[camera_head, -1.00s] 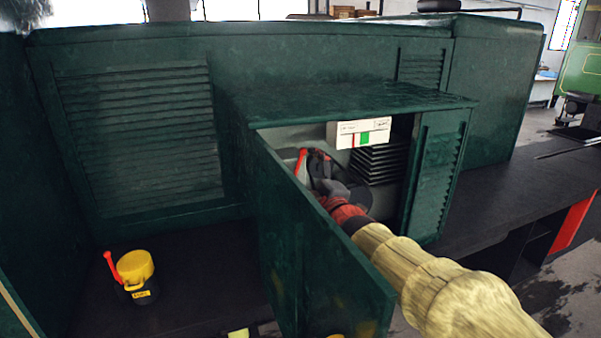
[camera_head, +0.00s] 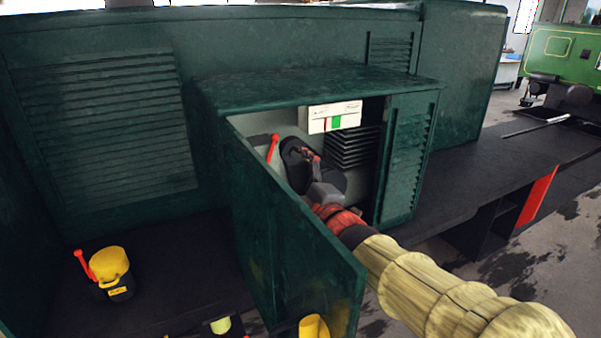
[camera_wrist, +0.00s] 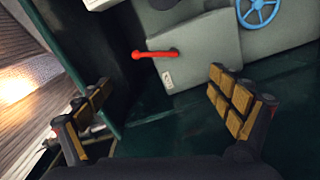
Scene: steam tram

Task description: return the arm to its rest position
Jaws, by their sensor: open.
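My gripper (camera_wrist: 160,110) shows in the wrist view with its two padded fingers wide apart and nothing between them. In the head view my gripper (camera_head: 308,165) is at the opening of the green cabinet (camera_head: 330,80), at the end of my arm with its yellowish sleeve (camera_head: 430,290). Beyond the fingers in the wrist view is a grey panel with a red handle (camera_wrist: 155,53). The red handle also shows in the head view (camera_head: 272,148), left of my gripper. Part of the cabinet's inside is hidden behind my gripper.
The open green cabinet door (camera_head: 285,235) stands close to the left of my arm. A yellow-topped container (camera_head: 110,268) with a red handle stands on the dark deck at left. A blue wheel (camera_wrist: 257,12) is inside. The deck (camera_head: 500,170) at right is mostly clear.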

